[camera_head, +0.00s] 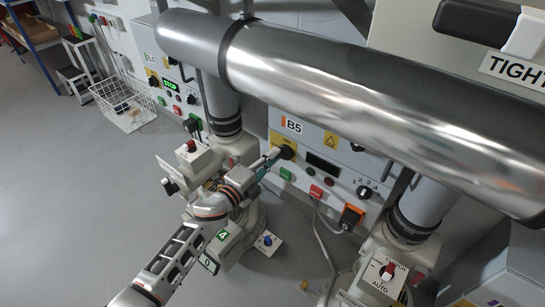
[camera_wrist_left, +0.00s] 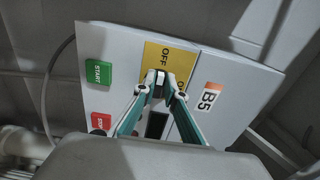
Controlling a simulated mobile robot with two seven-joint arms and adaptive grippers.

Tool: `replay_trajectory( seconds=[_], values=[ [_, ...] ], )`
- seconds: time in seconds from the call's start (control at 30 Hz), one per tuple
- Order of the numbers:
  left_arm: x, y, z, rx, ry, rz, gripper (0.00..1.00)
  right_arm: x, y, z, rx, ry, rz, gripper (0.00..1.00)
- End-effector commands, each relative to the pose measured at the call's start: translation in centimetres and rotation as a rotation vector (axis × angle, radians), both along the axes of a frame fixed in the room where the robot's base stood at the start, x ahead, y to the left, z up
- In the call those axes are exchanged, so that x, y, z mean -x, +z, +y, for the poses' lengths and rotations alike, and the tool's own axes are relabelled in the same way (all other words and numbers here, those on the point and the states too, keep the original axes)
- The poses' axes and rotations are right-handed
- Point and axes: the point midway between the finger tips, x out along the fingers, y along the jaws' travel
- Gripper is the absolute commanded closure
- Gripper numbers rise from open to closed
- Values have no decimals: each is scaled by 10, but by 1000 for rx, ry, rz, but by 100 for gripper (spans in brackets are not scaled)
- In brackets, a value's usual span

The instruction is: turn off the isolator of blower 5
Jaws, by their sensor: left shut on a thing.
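The B5 panel (camera_head: 262,118) stands below the big steel pipe. Its isolator is a dark knob (camera_head: 288,152) on a yellow plate (camera_head: 277,138). In the left wrist view the yellow plate (camera_wrist_left: 157,54) shows the word OFF, and the B5 label (camera_wrist_left: 209,98) lies to its right. My left gripper (camera_head: 273,156) reaches the knob from the lower left. In the left wrist view its fingertips (camera_wrist_left: 160,87) are closed on the knob and hide most of it, so I cannot tell which mark it points to. My right gripper is not in view.
The green START button (camera_head: 286,173) and red STOP button (camera_head: 316,191) sit close by on the panel. A dark display (camera_head: 323,163) and a numbered selector (camera_head: 363,191) are to the right. The steel pipe (camera_head: 350,80) crosses above. Floor at left is open.

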Motion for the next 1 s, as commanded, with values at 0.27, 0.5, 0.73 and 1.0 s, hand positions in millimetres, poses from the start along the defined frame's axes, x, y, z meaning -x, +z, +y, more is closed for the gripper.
replay_trajectory(
  seconds=[0.27, 0.5, 0.73, 1.0],
  values=[
    [1, -2, -1, 1, -2, 3, 72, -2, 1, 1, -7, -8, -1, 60],
    [2, -1, 0, -1, -1, 1, 72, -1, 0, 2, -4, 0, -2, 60],
    [20, -2, 14, -3, -1, 1, 72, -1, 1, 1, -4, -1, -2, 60],
    [64, -2, 45, -3, -3, 2, 72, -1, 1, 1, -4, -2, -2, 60]
  ],
)
